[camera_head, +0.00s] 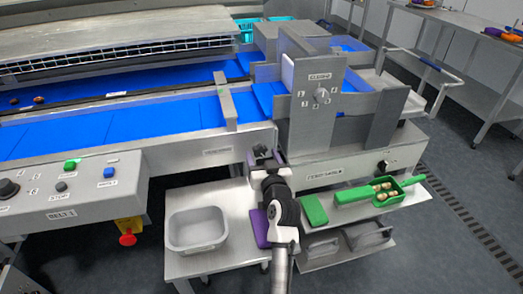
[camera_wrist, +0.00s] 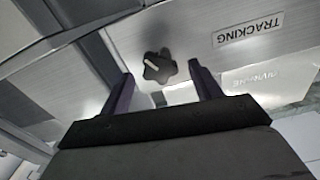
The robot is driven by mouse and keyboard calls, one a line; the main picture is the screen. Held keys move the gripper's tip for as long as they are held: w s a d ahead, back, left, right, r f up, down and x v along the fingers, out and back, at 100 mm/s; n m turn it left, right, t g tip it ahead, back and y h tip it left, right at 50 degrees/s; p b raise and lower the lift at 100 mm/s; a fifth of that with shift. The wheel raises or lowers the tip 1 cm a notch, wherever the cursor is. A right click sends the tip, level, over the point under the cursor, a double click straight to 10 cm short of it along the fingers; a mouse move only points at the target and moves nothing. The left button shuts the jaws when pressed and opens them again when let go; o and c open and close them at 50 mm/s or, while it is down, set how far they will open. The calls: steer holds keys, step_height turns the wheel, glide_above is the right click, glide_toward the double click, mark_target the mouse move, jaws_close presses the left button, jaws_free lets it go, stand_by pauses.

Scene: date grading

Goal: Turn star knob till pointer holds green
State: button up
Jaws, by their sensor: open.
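The black star knob (camera_wrist: 159,67) shows in the wrist view on a grey metal panel, beside a label reading TRACKING. A pale line runs across its face, slanting from upper left to lower right. My gripper (camera_wrist: 161,80) is open, its two dark fingers spread to the left and right of the knob, with gaps on both sides. I cannot tell how far the fingertips are from the panel. In the head view my gripper (camera_head: 264,162) is at the belt's front side panel, where a small dark knob (camera_head: 261,150) shows. I cannot make out a pointer scale or green zone.
A blue conveyor belt (camera_head: 65,126) runs behind the panel. A grey machine housing (camera_head: 318,100) with a dial stands right of my gripper. Below are a grey tub (camera_head: 197,228), a green pad (camera_head: 314,209) and a green scoop (camera_head: 352,195).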

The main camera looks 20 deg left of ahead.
steer(key=shift+x, duration=0.8)
steer(key=shift+c, duration=0.4)
steer(key=c, duration=0.9)
steer(key=shift+m+p, duration=0.55)
steer(key=shift+m, duration=1.45)
steer(key=o, duration=1)
steer(key=shift+d, duration=0.1)
